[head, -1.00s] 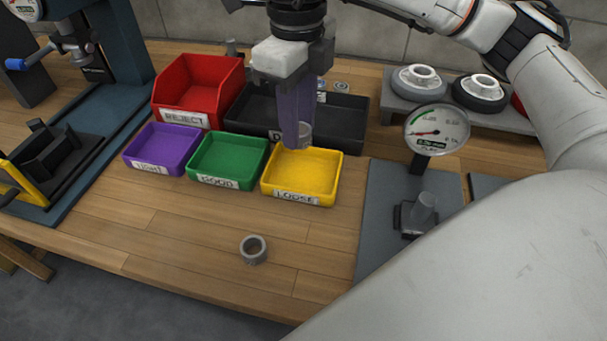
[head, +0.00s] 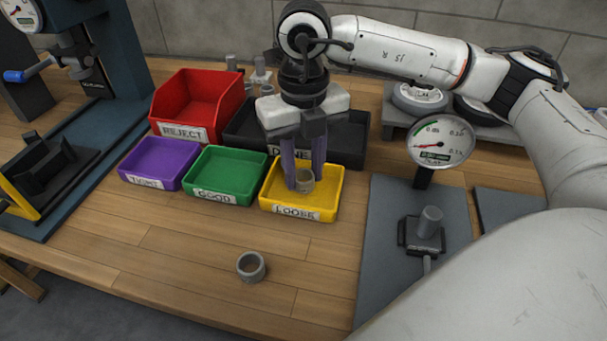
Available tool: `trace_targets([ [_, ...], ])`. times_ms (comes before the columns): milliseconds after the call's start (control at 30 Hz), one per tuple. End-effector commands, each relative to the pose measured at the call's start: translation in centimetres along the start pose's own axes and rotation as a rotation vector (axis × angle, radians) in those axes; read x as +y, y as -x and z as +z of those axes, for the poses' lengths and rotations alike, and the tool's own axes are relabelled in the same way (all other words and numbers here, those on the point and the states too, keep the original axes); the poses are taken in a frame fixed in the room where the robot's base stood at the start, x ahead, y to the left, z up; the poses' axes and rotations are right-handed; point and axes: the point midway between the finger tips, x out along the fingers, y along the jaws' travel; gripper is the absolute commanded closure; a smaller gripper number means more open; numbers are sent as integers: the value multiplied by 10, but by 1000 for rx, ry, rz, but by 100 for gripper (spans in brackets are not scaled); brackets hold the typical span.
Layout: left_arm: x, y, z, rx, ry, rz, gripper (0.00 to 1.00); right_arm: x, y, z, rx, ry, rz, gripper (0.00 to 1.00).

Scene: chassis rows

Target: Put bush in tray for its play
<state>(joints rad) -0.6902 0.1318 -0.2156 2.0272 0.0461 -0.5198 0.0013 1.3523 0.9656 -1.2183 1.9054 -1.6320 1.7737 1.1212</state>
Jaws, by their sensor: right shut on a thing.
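A grey ring-shaped bush (head: 305,180) is between the fingers of my right gripper (head: 304,178), which is shut on it. The gripper points down with the bush low over or inside the yellow tray (head: 325,214) labelled LOOSE; I cannot tell whether the bush touches its floor. A second grey bush (head: 251,267) stands alone on the wooden bench in front of the trays. The green tray (head: 218,196) labelled GOOD and the purple tray (head: 150,184) labelled TIGHT look empty. The dial gauge (head: 441,143) stands over a grey plate at right. My left gripper is not in view.
A red REJECT bin (head: 185,130) and a black DONE tray (head: 350,139) stand behind the small trays. A fixture with an upright pin (head: 430,222) is on the right plate. A blue press (head: 88,60) stands at left. The front bench is mostly clear.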

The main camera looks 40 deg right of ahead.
Motion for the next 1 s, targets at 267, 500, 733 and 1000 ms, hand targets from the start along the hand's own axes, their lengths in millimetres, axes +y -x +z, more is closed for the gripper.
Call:
trace_targets([
  [267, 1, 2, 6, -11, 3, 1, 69, 0, -13, 0, -1, 0, 1, 99],
  [500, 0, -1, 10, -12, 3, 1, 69, 0, -18, 0, -1, 0, 1, 99],
  [733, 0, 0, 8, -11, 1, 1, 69, 0, -16, 0, -1, 0, 1, 52],
  [1000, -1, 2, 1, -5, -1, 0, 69, 0, -10, 0, -1, 0, 1, 52],
])
